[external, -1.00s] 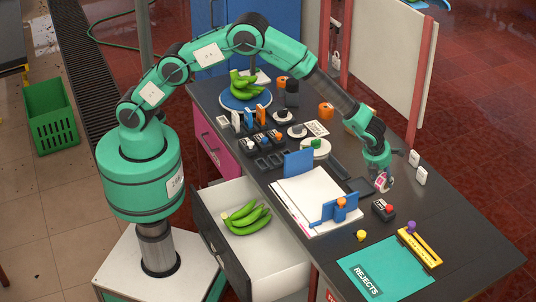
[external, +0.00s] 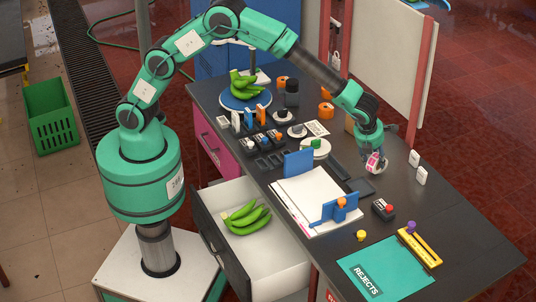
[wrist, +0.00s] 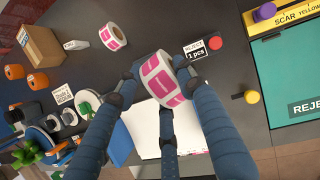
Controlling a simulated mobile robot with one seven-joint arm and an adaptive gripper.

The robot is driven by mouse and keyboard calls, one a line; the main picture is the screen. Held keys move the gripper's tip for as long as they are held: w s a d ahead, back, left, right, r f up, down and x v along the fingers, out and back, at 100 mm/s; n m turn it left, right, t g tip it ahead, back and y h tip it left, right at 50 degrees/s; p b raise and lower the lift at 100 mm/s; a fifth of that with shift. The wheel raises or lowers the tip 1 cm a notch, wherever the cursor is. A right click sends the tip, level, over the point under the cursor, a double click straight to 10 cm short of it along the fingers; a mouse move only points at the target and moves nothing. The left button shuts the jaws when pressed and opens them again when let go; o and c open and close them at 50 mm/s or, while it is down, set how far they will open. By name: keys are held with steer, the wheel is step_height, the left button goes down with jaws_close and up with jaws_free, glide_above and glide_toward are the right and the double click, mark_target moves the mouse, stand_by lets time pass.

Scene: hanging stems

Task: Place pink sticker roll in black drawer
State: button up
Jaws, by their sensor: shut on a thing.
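My gripper (external: 374,163) is shut on a white roll with pink stickers (external: 371,159), held above the right side of the dark worktop. In the wrist view the fingers (wrist: 160,82) close around this pink sticker roll (wrist: 163,82). A second white roll with pink labels (wrist: 113,36) stands on the worktop in the wrist view; I cannot make it out in the external view. The black drawer (external: 232,262) is pulled open at the front left of the table. Its white inside holds green bananas (external: 247,217) at the far part; the near part of its floor is bare.
White sheets (external: 303,190) with blue holders (external: 335,208) lie between my gripper and the drawer. A dark label unit with a red button (external: 383,209) and a teal rejects mat (external: 380,268) are nearer the front. A shut pink drawer (external: 211,147) is further back.

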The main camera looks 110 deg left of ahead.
steer(key=s+d+n+g+b, duration=0.2)
steer(key=s+d+n, duration=0.35)
steer(key=s, duration=0.95)
steer(key=s+d+n+g+b, duration=0.1)
steer(key=s+d+n, duration=0.45)
steer(key=s, duration=0.95)
steer(key=s+d+n+g+b, duration=0.25)
steer(key=s+d, duration=0.45)
steer(key=s, duration=0.8)
step_height(320, 180, down, 34)
steer(key=shift+w+d+r+n+h+p, duration=0.2)
steer(key=shift+w+n+h+p, duration=0.1)
steer(key=shift+n+p, duration=0.15)
steer(key=shift+t, duration=0.25)
steer(key=b, duration=0.2)
glide_toward(240, 254)
steer(key=shift+s+a, duration=0.45)
steer(key=shift+a, duration=0.05)
steer(key=shift+f, duration=0.1)
steer(key=shift+f, duration=1.75)
steer(key=shift+f+b, duration=0.15)
steer(key=shift+b, duration=0.15)
